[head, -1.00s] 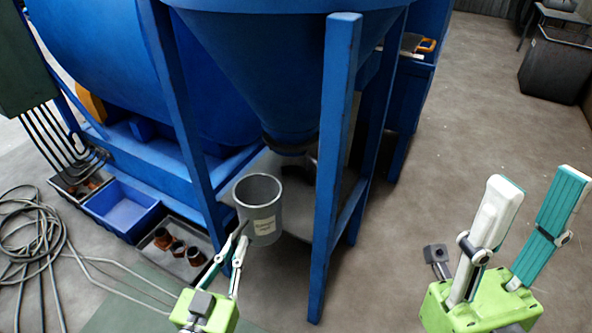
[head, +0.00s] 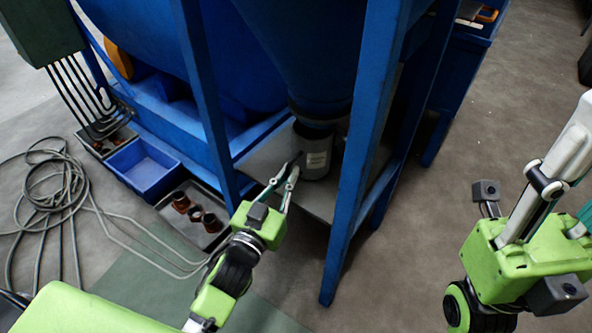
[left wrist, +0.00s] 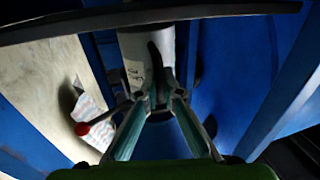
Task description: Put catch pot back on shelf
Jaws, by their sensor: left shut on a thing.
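The catch pot (head: 316,160) is a grey cylinder with a pale label. In the head view it is upright beneath the blue hopper's outlet, over the grey shelf (head: 265,163) between the frame legs. I cannot tell whether its base touches the shelf. My left gripper (head: 293,172) is shut on the pot's dark handle at its near side. In the left wrist view the pot (left wrist: 136,62) is straight ahead, with the fingers (left wrist: 157,98) closed at the handle. My right gripper (head: 570,185) is at the right edge, empty, its fingers apart and tips cut off.
Blue frame legs (head: 362,165) stand on both sides of the shelf. A blue bin (head: 145,170) and a tray with brown cups (head: 197,214) lie at left. A hose coil (head: 55,195) is on the floor. The floor right of the frame is clear.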

